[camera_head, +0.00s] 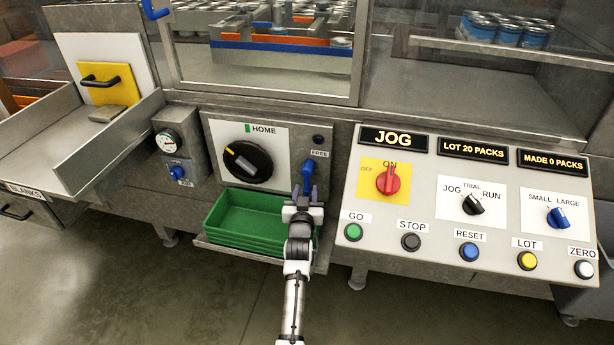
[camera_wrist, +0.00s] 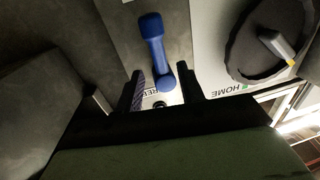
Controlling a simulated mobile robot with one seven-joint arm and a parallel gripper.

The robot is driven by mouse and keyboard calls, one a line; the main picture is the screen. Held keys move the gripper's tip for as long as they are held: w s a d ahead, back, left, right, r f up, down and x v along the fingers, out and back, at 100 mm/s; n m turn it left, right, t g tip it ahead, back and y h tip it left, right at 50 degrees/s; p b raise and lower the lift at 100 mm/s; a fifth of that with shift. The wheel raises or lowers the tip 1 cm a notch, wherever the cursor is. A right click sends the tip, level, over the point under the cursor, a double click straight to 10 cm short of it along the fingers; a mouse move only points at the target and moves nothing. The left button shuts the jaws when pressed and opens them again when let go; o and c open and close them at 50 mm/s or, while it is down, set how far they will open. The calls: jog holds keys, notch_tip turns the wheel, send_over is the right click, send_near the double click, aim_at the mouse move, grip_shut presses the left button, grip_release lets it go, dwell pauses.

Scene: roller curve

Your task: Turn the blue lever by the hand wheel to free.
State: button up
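The blue lever (camera_head: 308,170) sits on the grey panel right of the hand wheel, just below the FREE label (camera_head: 320,153). Its handle points down, away from the label. The hand wheel (camera_head: 247,161) is a black disc with a grey grip and a yellow mark. My gripper (camera_head: 305,194) is open in front of the lever's lower part. In the wrist view, which is upside down, the blue lever (camera_wrist: 152,38) shows between and beyond the fingertips of my gripper (camera_wrist: 162,75). No grip on it shows; I cannot tell whether they touch.
A green tray (camera_head: 213,222) stands on a shelf below the wheel, left of my arm. The control desk (camera_head: 350,190) with knobs and buttons is close on the right. A small gauge box (camera_head: 160,150) is on the left. A dark knob (camera_head: 318,139) sits above FREE.

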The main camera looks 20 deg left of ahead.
aim_at(307, 182)
jog(key=shift+w+a+p, duration=0.1)
jog(key=shift+w+a, duration=0.1)
jog(key=shift+w, duration=0.75)
jog(key=shift+w+a+p, duration=0.15)
jog(key=shift+w, duration=0.85)
jog(key=shift+w+a+p, duration=0.1)
jog(key=shift+w+a, duration=0.1)
jog(key=shift+w, duration=0.75)
grip_shut()
